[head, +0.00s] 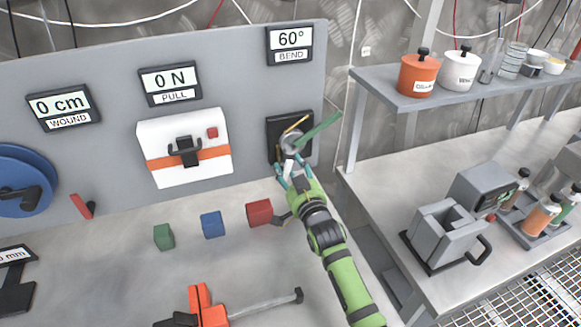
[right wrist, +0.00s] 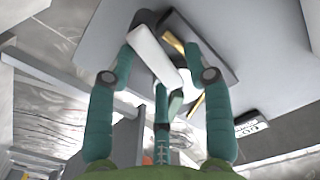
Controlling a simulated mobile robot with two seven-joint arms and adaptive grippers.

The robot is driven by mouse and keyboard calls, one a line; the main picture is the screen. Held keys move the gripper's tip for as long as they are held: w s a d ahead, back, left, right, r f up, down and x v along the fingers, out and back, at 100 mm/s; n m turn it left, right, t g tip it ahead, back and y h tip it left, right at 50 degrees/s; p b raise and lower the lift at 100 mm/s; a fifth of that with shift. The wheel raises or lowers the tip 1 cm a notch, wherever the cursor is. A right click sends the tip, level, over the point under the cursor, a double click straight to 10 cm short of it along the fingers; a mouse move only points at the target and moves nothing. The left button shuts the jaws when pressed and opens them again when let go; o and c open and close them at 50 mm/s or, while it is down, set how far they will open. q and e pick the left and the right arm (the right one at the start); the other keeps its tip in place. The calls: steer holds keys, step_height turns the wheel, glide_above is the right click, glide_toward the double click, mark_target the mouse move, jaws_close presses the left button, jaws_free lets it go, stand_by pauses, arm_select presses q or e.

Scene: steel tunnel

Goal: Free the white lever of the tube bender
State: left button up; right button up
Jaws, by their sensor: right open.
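The tube bender is on a black plate (head: 275,128) on the grey wall panel, below the 60° BEND display (head: 290,41). It has a round grey hub (head: 293,141), a green lever (head: 321,129) pointing up and right, and a brass-coloured strip (head: 297,124). My right gripper (head: 292,168) is at the lower side of the bender, mostly covering the white lever. In the right wrist view the white lever (right wrist: 154,52) lies between my spread fingers, with gaps on both sides. I cannot tell whether any finger touches it. My left gripper is not in view.
On the bench, green (head: 164,237), blue (head: 212,224) and red (head: 260,212) blocks stand left of my right arm. An orange clamp-like tool (head: 205,308) lies nearer. A white box (head: 185,178) is left of the bender. A shelf (head: 440,92) holds pots at right.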

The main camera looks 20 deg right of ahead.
steer(key=shift+w+r, duration=0.1)
jaws_close()
steer(key=shift+a+r+n, duration=0.15)
steer(key=shift+a+n, duration=0.05)
steer(key=shift+n, duration=0.3)
steer(key=shift+a+n+p, duration=0.3)
steer(key=shift+n+p, duration=0.15)
steer(key=shift+n, duration=0.75)
jaws_free()
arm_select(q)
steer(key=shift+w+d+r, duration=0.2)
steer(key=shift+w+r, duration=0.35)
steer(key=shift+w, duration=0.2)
